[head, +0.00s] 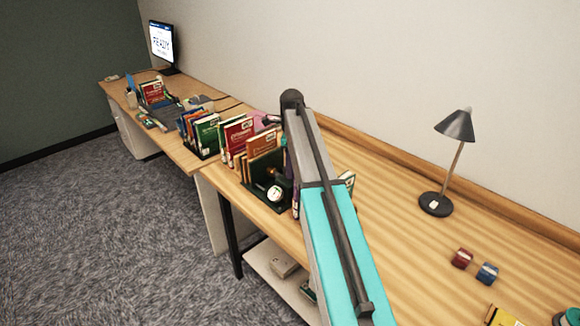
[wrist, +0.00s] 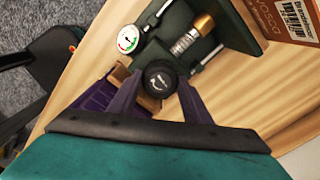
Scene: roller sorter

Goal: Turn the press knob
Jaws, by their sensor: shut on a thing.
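The press knob (wrist: 160,79) is round and black with a white arrow mark, seen from above in the wrist view. My gripper (wrist: 161,84) has its two dark purple fingers on either side of the knob, shut on it. The knob belongs to a dark green press (wrist: 172,38) with a white round gauge (wrist: 129,38) and a brass-capped clear cylinder (wrist: 195,35). In the head view the gauge (head: 274,193) shows on the desk, left of my arm. My arm hides the knob and my gripper there.
Books (head: 262,147) stand close behind the press. A brown box (wrist: 288,18) lies near it in the wrist view. A black lamp (head: 436,203), a red block (head: 462,258) and a blue block (head: 487,273) stand right of my arm. The desk between is clear.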

